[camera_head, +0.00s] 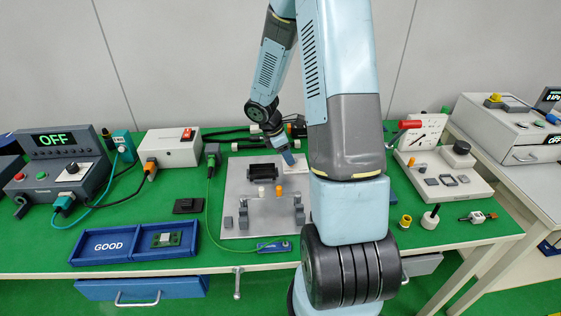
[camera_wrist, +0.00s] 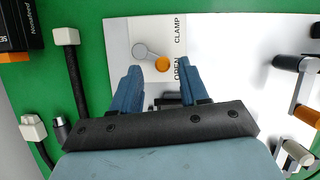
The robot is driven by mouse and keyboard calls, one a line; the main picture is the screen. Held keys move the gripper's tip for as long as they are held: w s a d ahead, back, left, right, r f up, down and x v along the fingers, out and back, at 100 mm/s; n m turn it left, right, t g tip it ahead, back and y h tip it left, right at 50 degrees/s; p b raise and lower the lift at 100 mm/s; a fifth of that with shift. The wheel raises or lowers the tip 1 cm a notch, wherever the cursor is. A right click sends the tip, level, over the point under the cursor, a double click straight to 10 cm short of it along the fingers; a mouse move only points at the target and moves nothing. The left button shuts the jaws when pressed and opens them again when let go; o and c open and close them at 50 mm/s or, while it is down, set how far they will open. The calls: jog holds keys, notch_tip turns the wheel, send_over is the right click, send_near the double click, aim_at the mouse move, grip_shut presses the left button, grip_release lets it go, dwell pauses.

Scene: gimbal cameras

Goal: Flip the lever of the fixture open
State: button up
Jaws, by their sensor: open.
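The fixture is a silver plate (camera_head: 240,175) on the green bench, with a black block (camera_head: 262,172) and several grey blocks. A white-tipped handle (camera_head: 261,192) and an orange-tipped handle (camera_head: 278,191) stand near its middle. In the wrist view the orange grip (camera_wrist: 304,112) and the white grip (camera_wrist: 297,153) show at the right edge, partly cut off. My gripper (camera_head: 289,160) is at the plate's back right, beyond the handles.
A blue GOOD tray (camera_head: 108,246) lies front left. A white box with a red switch (camera_head: 170,148) stands at the left. Black cables (camera_wrist: 76,85) run behind the plate. A grey-white panel with a red lever (camera_head: 411,124) stands at the right. My arm hides the plate's right side.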

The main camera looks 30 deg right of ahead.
jog(key=shift+x, duration=0.95)
jog(key=shift+c, duration=0.4)
grip_shut()
